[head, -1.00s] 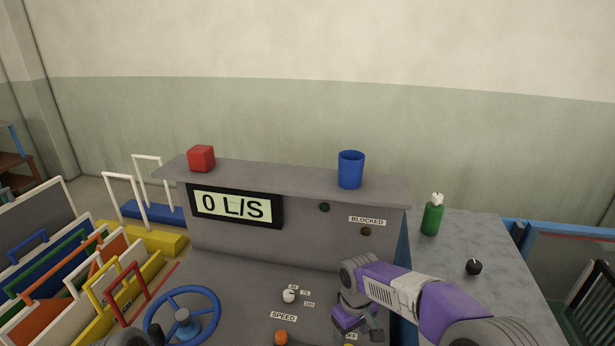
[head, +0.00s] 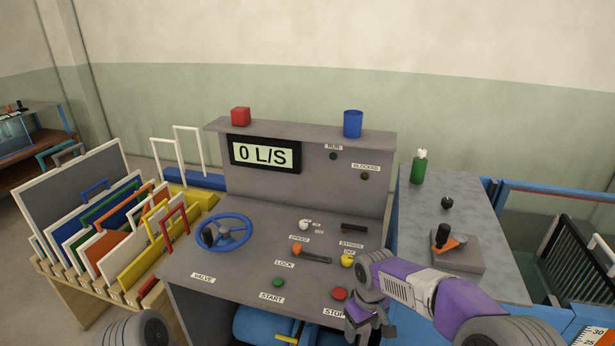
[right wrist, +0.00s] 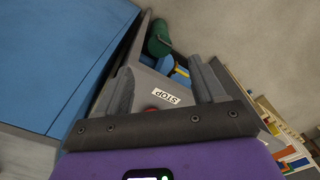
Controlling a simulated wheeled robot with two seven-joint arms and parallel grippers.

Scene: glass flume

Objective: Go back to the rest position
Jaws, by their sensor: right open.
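My right gripper (head: 368,322) hangs at the front right corner of the grey control console (head: 250,262), beside the red STOP button (head: 339,293). In the right wrist view its two fingers (right wrist: 160,88) stand apart with nothing between them. The STOP label (right wrist: 165,96) and part of the red button (right wrist: 150,109) show beyond the fingers. I cannot tell from the views whether the gripper touches the console edge. In the head view, a grey rounded part of my left arm shows at the bottom left; the left gripper itself is not visible.
The console carries a blue handwheel (head: 224,232), an orange-knobbed lever (head: 297,249), a yellow knob (head: 347,260) and a green START button (head: 278,282). A red block (head: 241,117) and blue cup (head: 353,124) stand on its shelf. A grey side table (head: 465,215) is right; coloured panels (head: 95,225) stand left.

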